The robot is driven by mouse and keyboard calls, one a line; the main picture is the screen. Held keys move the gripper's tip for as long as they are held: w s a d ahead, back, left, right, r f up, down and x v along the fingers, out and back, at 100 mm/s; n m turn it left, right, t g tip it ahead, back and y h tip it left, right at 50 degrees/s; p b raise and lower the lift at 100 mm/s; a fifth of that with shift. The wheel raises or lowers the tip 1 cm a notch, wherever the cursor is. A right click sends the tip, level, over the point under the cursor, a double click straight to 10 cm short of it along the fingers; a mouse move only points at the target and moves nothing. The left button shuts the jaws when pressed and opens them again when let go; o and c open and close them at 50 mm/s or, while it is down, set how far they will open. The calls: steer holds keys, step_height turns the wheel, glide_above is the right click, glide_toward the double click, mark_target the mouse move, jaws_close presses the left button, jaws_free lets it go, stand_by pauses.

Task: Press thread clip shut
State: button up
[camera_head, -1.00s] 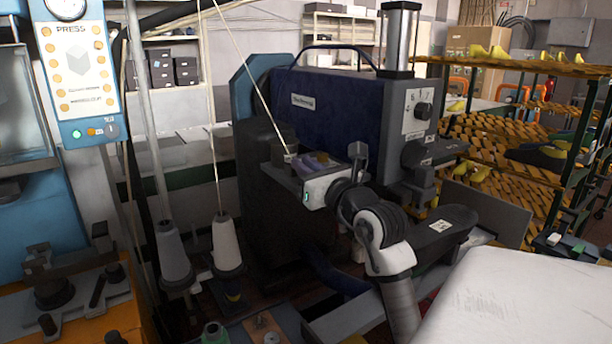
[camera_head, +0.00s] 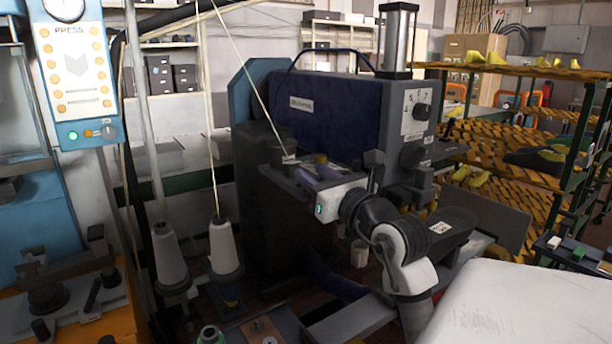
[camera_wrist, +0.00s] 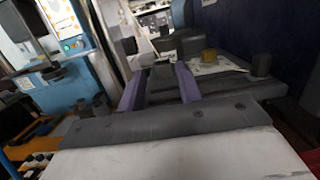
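My gripper (camera_head: 312,163) has purple fingers and sits at the front of the dark blue machine (camera_head: 330,112). In the wrist view the two fingers of my gripper (camera_wrist: 165,68) stand apart, with a gap between them. A small dark block with a pale spot, perhaps the thread clip (camera_head: 287,157), lies just left of the fingertips in the head view. A pale thread (camera_head: 245,75) slants down to it. In the wrist view the dark parts around the fingertips are too blurred to tell the clip apart or show whether it is touched.
Two thread cones (camera_head: 224,246) stand left of the machine. A blue press panel (camera_head: 78,75) is at far left. A rack with yellow lasts (camera_head: 500,140) stands at the right.

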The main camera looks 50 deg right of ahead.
steer(key=b+v, duration=0.3)
steer(key=v, duration=0.6)
steer(key=shift+s, duration=0.35)
steer(key=shift+a, duration=0.15)
